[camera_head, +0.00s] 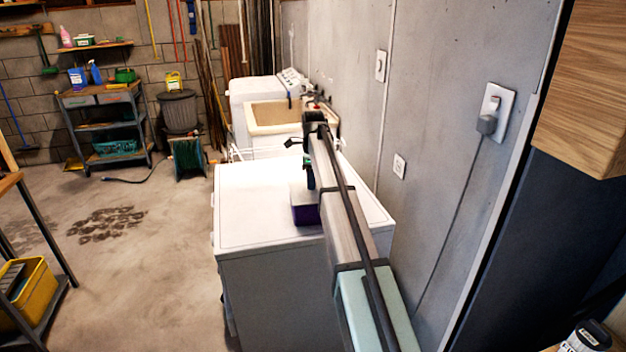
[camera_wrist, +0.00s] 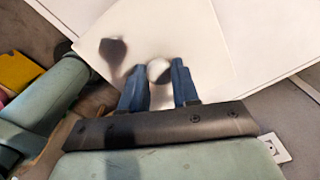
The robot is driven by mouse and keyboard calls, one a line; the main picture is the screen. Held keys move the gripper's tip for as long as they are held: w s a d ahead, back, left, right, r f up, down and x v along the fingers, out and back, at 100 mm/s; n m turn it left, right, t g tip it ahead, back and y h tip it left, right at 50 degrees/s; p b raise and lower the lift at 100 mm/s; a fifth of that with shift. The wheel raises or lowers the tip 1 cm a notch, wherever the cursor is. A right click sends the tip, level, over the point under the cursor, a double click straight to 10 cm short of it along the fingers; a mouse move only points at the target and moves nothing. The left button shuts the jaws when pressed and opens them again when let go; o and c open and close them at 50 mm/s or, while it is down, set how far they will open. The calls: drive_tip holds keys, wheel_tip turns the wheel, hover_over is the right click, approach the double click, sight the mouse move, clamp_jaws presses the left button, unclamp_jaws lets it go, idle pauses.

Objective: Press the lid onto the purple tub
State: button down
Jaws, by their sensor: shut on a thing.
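The purple tub (camera_head: 306,215) stands on the white machine top, partly hidden behind my arm in the head view. The pale lid (camera_head: 301,195) is directly over it, with purple showing below; I cannot tell whether it is seated or slightly raised. In the wrist view the lid (camera_wrist: 205,35) is a broad pale panel that hides the tub. My gripper (camera_wrist: 159,73) has its blue fingers shut on the lid's round whitish knob (camera_wrist: 158,68). In the head view the fingers are mostly hidden by my arm.
The white machine top (camera_head: 250,215) is clear to the left of the tub. A grey wall with outlets (camera_head: 399,166) runs close on the right. A utility sink (camera_head: 275,118) and a washer (camera_head: 252,90) stand behind. A yellow bin (camera_head: 35,295) is at lower left.

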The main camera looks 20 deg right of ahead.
idle(0.3)
drive_tip(key=shift+c, duration=1.3)
unclamp_jaws()
drive_tip(key=shift+r, duration=0.15)
drive_tip(key=shift+r, duration=3.35)
clamp_jaws()
